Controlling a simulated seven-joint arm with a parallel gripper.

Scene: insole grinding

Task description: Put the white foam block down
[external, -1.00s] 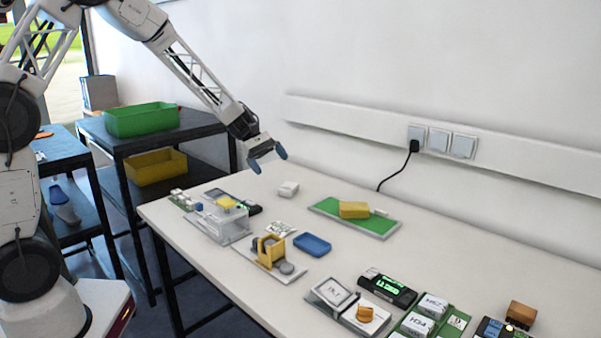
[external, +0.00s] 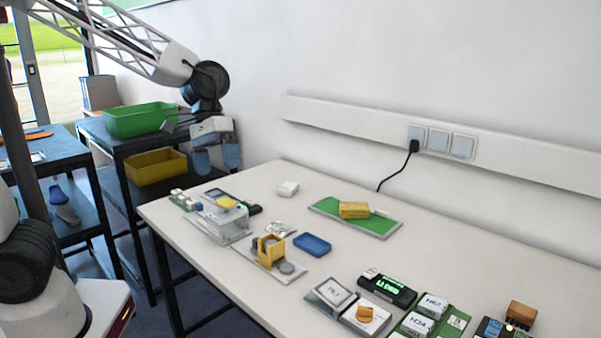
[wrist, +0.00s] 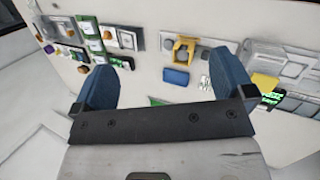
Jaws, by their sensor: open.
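The white foam block (external: 288,188) lies flat on the white table, near the back edge by the wall, with clear table around it. My gripper (external: 216,160) is in the air to the left of the block, past the table's left end and near the green bin. Its two blue fingers are apart with nothing between them. In the wrist view my gripper (wrist: 165,80) also shows spread and empty. I cannot make out the white block in the wrist view; it may be hidden behind the gripper body.
A green board (external: 372,222) with a yellow block (external: 354,210) lies right of the white block. A blue tray (external: 312,244), a yellow holder (external: 270,250) and a clear box (external: 222,222) stand in front. A green bin (external: 140,119) sits on the dark shelf at left.

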